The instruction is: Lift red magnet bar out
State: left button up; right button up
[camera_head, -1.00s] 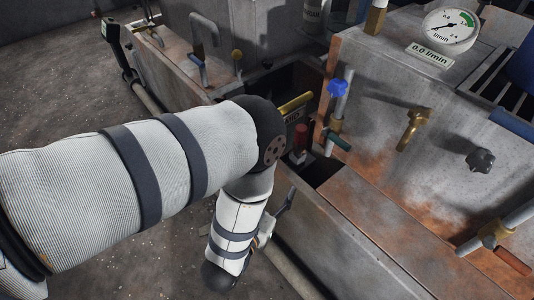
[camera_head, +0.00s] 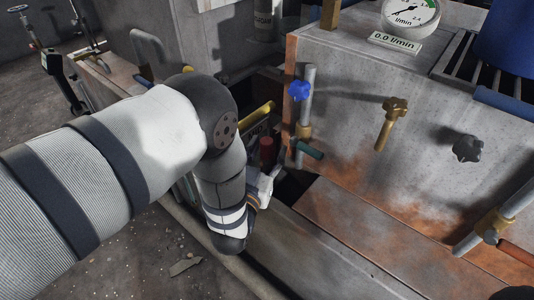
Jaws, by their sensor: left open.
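The red magnet bar (camera_head: 267,149) stands in the dark opening of the machine, near the picture's middle. Only its red upper part shows; its lower end is hidden by my left gripper and the opening's shade. My left gripper (camera_head: 268,179) is open, just below and in front of the red bar in the picture. My wrist hides part of it, and I cannot tell whether the fingers touch the bar. My right gripper is not in view.
A yellow handle (camera_head: 257,114) lies just behind the red bar. A brass tap (camera_head: 392,122) and dark knob (camera_head: 467,149) are on the rusty housing (camera_head: 350,70).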

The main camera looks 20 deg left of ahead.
aim_at(267, 141)
pick_arm(q)
grip_shut()
jog(key=shift+r+p, duration=2.5)
jog(key=shift+r, duration=0.65)
jog(key=shift+f, duration=0.1)
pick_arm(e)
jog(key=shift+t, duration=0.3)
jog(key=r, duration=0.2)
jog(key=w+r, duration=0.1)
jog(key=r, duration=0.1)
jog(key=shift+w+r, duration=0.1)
